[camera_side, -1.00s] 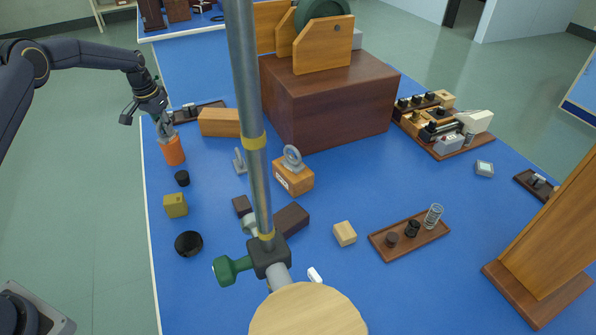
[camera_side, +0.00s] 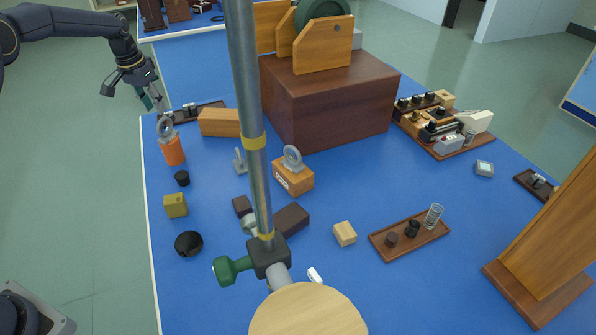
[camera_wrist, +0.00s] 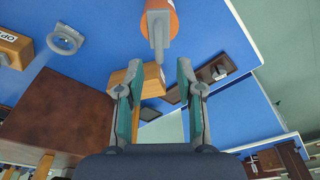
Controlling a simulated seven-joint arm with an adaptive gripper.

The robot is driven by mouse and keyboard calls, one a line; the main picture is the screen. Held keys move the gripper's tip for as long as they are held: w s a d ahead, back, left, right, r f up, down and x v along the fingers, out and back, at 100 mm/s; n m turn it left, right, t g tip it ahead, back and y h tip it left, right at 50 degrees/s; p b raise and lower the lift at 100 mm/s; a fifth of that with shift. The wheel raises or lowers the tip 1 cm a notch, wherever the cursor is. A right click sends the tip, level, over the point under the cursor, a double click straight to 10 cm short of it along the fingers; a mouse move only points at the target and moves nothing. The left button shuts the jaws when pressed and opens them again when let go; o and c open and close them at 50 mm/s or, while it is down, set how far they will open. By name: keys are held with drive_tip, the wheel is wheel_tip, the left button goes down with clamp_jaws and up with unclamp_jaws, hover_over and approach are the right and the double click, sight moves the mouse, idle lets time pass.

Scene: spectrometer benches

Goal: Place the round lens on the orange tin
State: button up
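The orange tin (camera_side: 174,151) stands upright at the far left of the blue bench. A grey round lens (camera_side: 166,126) in a ring mount stands upright on top of it. In the wrist view the tin (camera_wrist: 173,24) is at the top edge, with the grey lens mount (camera_wrist: 158,36) seen edge-on against it. My gripper (camera_side: 154,103) is above and behind the lens, apart from it. In the wrist view my gripper (camera_wrist: 156,75) has its two fingers spread with nothing between them.
A second ring-mounted lens (camera_side: 292,158) sits on a labelled wooden block (camera_side: 293,179). A wooden block (camera_side: 219,122) and dark tray (camera_side: 208,108) are close to the tin. A black cap (camera_side: 182,178) and yellow block (camera_side: 175,205) are in front. A metal post (camera_side: 247,100) crosses the side view.

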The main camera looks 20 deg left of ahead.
drive_tip(key=s+d+r, duration=0.3)
drive_tip(key=r, duration=0.3)
drive_tip(key=s+d+r, duration=0.2)
drive_tip(key=r, duration=0.4)
drive_tip(key=s+d+r+t, duration=0.1)
drive_tip(key=s+d+r, duration=0.3)
drive_tip(key=s, duration=0.2)
drive_tip(key=s+d+r+t, duration=0.1)
drive_tip(key=s+d+r, duration=0.25)
drive_tip(key=s, duration=0.35)
drive_tip(key=s+d+f+t, duration=0.1)
drive_tip(key=s+d+f, duration=0.1)
drive_tip(key=s, duration=0.7)
drive_tip(key=s+d+f, duration=0.2)
drive_tip(key=s, duration=0.7)
drive_tip(key=shift+s+d+t, duration=0.15)
drive_tip(key=shift+d+t, duration=0.25)
